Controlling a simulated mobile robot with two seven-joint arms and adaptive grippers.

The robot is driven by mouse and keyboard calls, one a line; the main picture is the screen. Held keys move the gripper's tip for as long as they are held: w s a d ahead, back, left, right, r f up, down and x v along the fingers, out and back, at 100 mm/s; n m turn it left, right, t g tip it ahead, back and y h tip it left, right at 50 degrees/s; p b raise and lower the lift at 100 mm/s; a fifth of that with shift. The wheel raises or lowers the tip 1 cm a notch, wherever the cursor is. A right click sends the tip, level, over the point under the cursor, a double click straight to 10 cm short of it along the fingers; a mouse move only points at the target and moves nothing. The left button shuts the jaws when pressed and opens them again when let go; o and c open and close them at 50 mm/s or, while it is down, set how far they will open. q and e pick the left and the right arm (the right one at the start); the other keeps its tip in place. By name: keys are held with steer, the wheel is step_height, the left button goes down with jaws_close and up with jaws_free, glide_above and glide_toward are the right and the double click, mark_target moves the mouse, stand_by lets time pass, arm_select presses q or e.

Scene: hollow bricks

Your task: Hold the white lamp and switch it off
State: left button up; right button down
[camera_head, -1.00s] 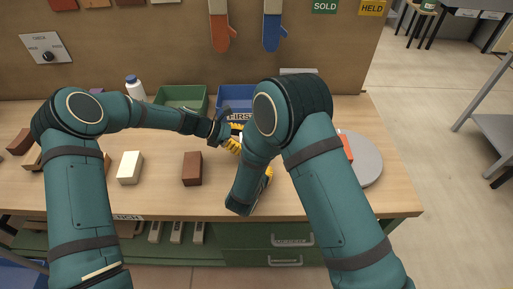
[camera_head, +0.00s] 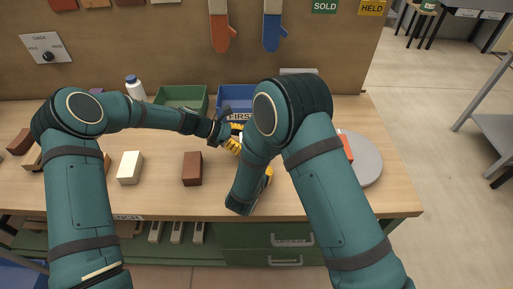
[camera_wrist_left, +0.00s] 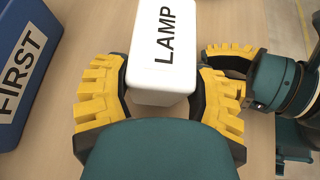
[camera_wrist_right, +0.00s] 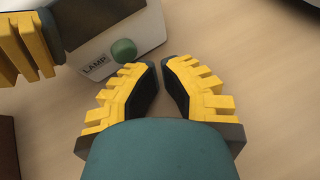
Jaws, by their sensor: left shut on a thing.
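The white lamp (camera_wrist_left: 163,45) is a box with black LAMP lettering, upright between the yellow fingers of my left gripper (camera_wrist_left: 162,75), which is shut on it. In the right wrist view the lamp (camera_wrist_right: 115,25) is at the upper left, with a round green button (camera_wrist_right: 123,50) beside its small LAMP label. My right gripper (camera_wrist_right: 160,66) is empty, its fingertips drawn together, close to the button but apart from it. In the head view my left gripper (camera_head: 234,145) shows behind my right arm, which hides most of the lamp.
A blue bin (camera_head: 238,92) marked FIRST and a green bin (camera_head: 182,97) stand at the back. A brown brick (camera_head: 192,168) and a cream brick (camera_head: 130,167) lie left of the grippers. A grey round plate (camera_head: 368,160) is at the right. The front of the tabletop is mostly clear.

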mark_target(264, 190)
steer(key=shift+w, duration=0.4)
steer(key=shift+w, duration=0.25)
stand_by(0.4)
steer(key=shift+s, duration=0.7)
steer(key=shift+s+d, duration=0.15)
steer(key=shift+s, duration=1.35)
steer(key=shift+s+d, duration=0.1)
steer(key=shift+s, duration=1.4)
arm_select(q)
steer(key=o, duration=1.2)
steer(key=shift+c, duration=0.2)
